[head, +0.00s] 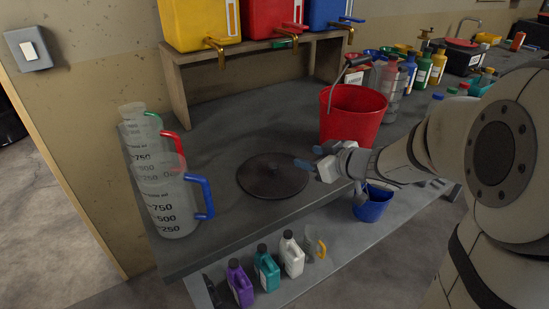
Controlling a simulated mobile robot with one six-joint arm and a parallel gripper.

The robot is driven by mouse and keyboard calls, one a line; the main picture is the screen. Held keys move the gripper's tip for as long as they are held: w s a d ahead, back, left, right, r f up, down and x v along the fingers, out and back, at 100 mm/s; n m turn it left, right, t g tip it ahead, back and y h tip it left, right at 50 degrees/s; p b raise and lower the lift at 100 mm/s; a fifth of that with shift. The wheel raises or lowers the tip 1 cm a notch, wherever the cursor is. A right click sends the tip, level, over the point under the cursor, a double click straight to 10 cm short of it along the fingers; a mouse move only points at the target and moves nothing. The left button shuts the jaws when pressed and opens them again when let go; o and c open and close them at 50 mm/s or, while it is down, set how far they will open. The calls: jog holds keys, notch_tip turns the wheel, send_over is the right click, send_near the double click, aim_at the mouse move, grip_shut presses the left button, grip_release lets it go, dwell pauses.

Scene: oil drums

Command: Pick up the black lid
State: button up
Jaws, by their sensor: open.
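The black lid (272,176) is a flat dark disc lying on the grey bench top (228,123), left of my gripper. My gripper (309,168) is open and empty, reaching in from the right with its blue-tipped fingers at the lid's right edge. One fingertip appears to overlap the lid's edge in the picture; I cannot tell whether it touches. Nothing covers most of the lid.
Clear measuring jugs (171,203) stand left of the lid. A red bucket (352,115) stands close behind my gripper. A wooden shelf (178,88) holds yellow, red and blue containers at the back. Small bottles (291,254) sit on a lower shelf.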

aim_at(277, 167)
jog(key=shift+s+a+f+n+g+y, duration=0.3)
jog(key=shift+s+a+f+g+y, duration=0.1)
jog(key=shift+a+f+g+y, duration=0.15)
jog(key=shift+s+a+f+n+g+y, duration=0.3)
jog(key=shift+s+a+g+y, duration=0.15)
jog(key=shift+a+y, duration=0.15)
jog(key=shift+a+f, duration=0.2)
jog(key=shift+a, duration=0.15)
jog(key=shift+w+a+f+g+b, duration=0.15)
jog(key=shift+w+a+f+b, duration=0.1)
jog(key=shift+a, duration=0.1)
jog(key=shift+w+a+f+g+b, duration=0.1)
jog(key=shift+a+g+b, duration=0.1)
jog(key=shift+a, duration=0.15)
jog(key=x, duration=0.3)
jog(key=b+x, duration=0.1)
jog(key=x, duration=0.1)
jog(key=shift+w+f, duration=0.25)
jog(key=shift+w, duration=0.2)
jog(key=shift+r, duration=0.1)
jog(key=shift+c, duration=0.4)
jog(key=c, duration=1)
